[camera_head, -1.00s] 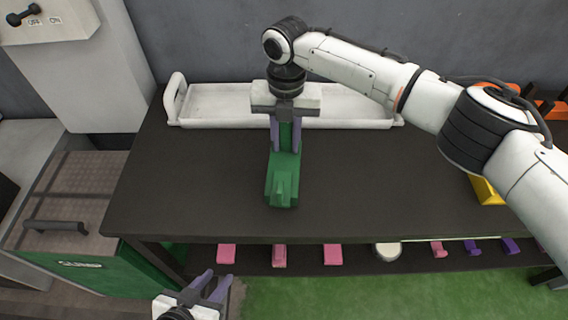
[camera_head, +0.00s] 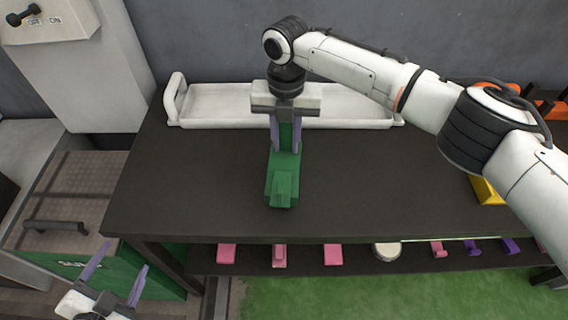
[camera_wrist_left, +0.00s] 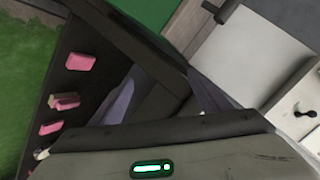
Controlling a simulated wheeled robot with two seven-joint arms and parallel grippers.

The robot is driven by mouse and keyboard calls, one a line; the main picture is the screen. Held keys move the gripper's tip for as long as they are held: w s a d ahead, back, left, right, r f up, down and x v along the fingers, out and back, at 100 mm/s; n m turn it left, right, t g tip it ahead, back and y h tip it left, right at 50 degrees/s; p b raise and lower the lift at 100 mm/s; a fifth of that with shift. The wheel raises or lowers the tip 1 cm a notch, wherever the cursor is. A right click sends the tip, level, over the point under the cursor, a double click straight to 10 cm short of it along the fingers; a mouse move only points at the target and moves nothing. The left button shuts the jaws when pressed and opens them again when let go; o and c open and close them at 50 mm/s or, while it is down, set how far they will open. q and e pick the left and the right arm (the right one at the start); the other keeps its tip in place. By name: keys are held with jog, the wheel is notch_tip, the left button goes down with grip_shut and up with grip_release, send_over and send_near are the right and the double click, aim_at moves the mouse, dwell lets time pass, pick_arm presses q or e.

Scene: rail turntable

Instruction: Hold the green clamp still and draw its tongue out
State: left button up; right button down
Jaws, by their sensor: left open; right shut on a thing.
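The green clamp (camera_head: 283,180) sits on the dark table, its near end toward me and its far end up between the fingers of my right gripper (camera_head: 286,148). The right gripper comes down from above with its purple fingers on either side of the clamp and is shut on it. I cannot make out the tongue as a separate part. My left gripper (camera_head: 117,277) is open and empty at the lower left, off the table's front-left corner, well apart from the clamp. Its fingers also show in the left wrist view (camera_wrist_left: 160,95).
A white tray (camera_head: 220,121) lies along the table's back edge. The table top (camera_head: 370,180) is clear around the clamp. Pink blocks (camera_head: 333,254) and other small parts lie on a lower shelf. A green bin with a brown lid (camera_head: 75,205) stands left of the table.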

pick_arm(q)
jog(key=w+a+r+m+t+y, duration=0.1)
jog(key=w+a+r+m+t, duration=0.25)
jog(key=r, duration=0.35)
jog(key=w+a+r+m+t+y, duration=0.2)
jog(key=a+r, duration=0.2)
jog(key=r, duration=0.2)
jog(key=w+d+r+m+t+h, duration=0.3)
jog(key=w+d+r+m+h, duration=0.25)
jog(key=d+r, duration=0.35)
jog(key=w+d+r+m+t+h, duration=0.35)
jog(key=w+d+r+h, duration=0.2)
jog(key=d+r, duration=0.4)
jog(key=s+d+r+m+g+h, duration=0.3)
jog(key=d+r+m+g+h, duration=0.3)
jog(key=d+m+g+h, duration=0.6)
jog(key=s+d+r+m+g+h, duration=0.3)
jog(key=d+r+m+g+h, duration=0.2)
jog(key=d+m+g+h, duration=0.65)
jog(key=s+d+m+g+y, duration=0.75)
jog(key=m+g+y, duration=0.2)
jog(key=m, duration=0.55)
jog(key=m+t+y, duration=0.9)
jog(key=m+y, duration=0.2)
jog(key=y, duration=1)
send_over(280, 187)
notch_tip(280, 187, down, 18)
jog(key=shift+f, duration=0.1)
notch_tip(280, 187, down, 10)
jog(key=shift+r, duration=0.15)
